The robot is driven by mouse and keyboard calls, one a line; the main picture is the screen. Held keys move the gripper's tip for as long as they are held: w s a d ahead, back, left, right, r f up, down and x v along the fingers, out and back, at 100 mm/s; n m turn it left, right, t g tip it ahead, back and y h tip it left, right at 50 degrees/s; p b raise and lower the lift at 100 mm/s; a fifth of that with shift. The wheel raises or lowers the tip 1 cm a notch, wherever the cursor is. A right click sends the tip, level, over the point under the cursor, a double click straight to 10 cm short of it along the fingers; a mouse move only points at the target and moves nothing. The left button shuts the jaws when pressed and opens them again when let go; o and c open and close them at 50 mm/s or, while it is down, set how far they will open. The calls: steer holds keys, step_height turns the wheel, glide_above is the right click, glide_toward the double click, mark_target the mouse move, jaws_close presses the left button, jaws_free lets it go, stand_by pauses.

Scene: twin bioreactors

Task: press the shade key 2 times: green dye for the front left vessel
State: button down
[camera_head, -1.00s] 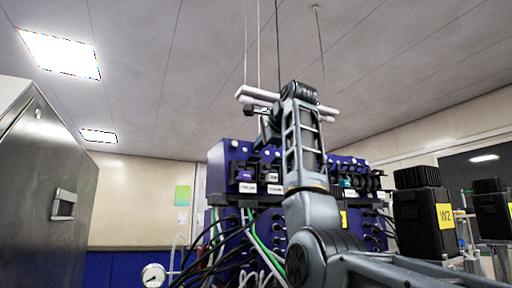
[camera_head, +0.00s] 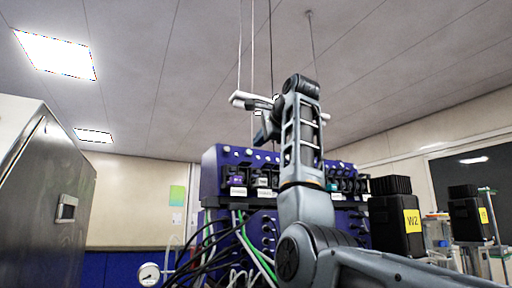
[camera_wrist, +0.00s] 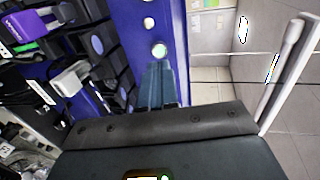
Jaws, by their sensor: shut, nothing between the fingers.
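A blue pump unit (camera_head: 209,172) stands in the middle of the head view, with a row of small round white buttons along its upper edge. In the wrist view its blue panel (camera_wrist: 172,15) carries a round white button (camera_wrist: 149,22) and a pale greenish button (camera_wrist: 159,50). My gripper (camera_wrist: 159,66) is shut and empty, its fingertips close to the greenish button. I cannot tell whether they touch it. In the head view my arm hides the fingertips and the middle of the unit. Which button is the shade key is not readable, and the vessels are not clearly seen.
Pump heads, one purple (camera_wrist: 38,32), and white labels line the unit beside the buttons. Dark and green cables (camera_head: 254,248) hang below. A steel cabinet (camera_head: 50,190) stands at left, a black W2 box (camera_head: 392,228) at right. A white rail (camera_wrist: 290,70) is near my wrist.

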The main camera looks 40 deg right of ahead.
steer(key=b+v, duration=0.2)
steer(key=v, duration=0.6)
steer(key=shift+r, duration=0.15)
steer(key=shift+w, duration=0.15)
steer(key=p, duration=0.4)
glide_toward(249, 151)
steer(key=shift+w, duration=0.95)
steer(key=shift+w+d+f+b, duration=0.15)
steer(key=shift+w+d+f, duration=0.2)
steer(key=shift+w, duration=0.25)
steer(key=shift+w+d+f+b, duration=0.15)
steer(key=shift+w+d+f, duration=0.2)
steer(key=shift+w, duration=0.3)
steer(key=shift+x, duration=0.9)
